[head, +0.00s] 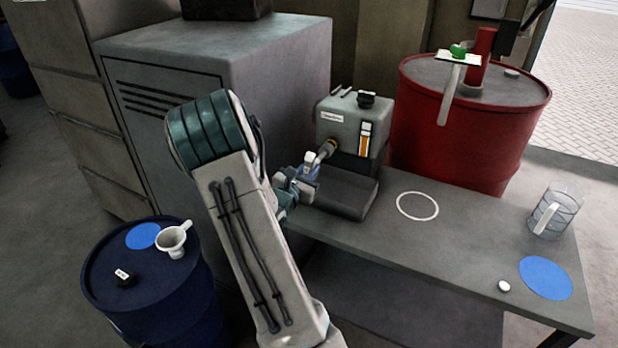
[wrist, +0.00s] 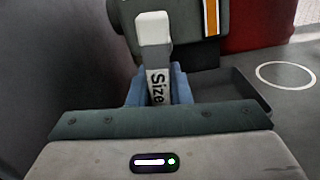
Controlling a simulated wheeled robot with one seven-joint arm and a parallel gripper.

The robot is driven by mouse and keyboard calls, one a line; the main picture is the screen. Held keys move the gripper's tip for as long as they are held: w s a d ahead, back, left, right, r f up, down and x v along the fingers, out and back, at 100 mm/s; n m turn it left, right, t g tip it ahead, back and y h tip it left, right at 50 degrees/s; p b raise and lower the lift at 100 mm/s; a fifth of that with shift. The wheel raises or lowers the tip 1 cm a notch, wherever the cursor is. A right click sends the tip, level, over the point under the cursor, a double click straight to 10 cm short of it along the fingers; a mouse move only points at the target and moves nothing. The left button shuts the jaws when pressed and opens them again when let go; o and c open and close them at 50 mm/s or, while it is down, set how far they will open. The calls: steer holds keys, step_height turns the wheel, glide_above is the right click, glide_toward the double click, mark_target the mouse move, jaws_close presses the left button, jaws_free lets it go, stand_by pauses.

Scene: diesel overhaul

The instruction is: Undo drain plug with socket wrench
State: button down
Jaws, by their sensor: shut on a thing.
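My gripper (wrist: 158,92) is shut on the socket wrench (wrist: 153,30), a pale tool with a label reading "Size". Its white end rises between the blue fingers in the wrist view. In the head view my gripper (head: 309,172) is at the left front of the grey engine block (head: 345,122), above a dark tray.
The dark tray (head: 358,197) lies under the block on the grey bench (head: 460,245). A clear jug (head: 556,212) and a blue disc (head: 546,278) are at the right. A red drum (head: 425,125) stands behind. A blue drum (head: 105,255) with a white funnel (head: 172,240) is at the left.

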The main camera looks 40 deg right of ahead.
steer(key=shift+f+m+b, duration=0.1)
steer(key=shift+m+b, duration=2.9)
steer(key=shift+b, duration=1.25)
steer(key=m+b, duration=0.3)
steer(key=b, duration=0.3)
steer(key=shift+m, duration=0.4)
steer(key=shift+b, duration=0.55)
steer(key=shift+r+m, duration=0.25)
steer(key=shift+m, duration=0.05)
steer(key=shift+d, duration=0.1)
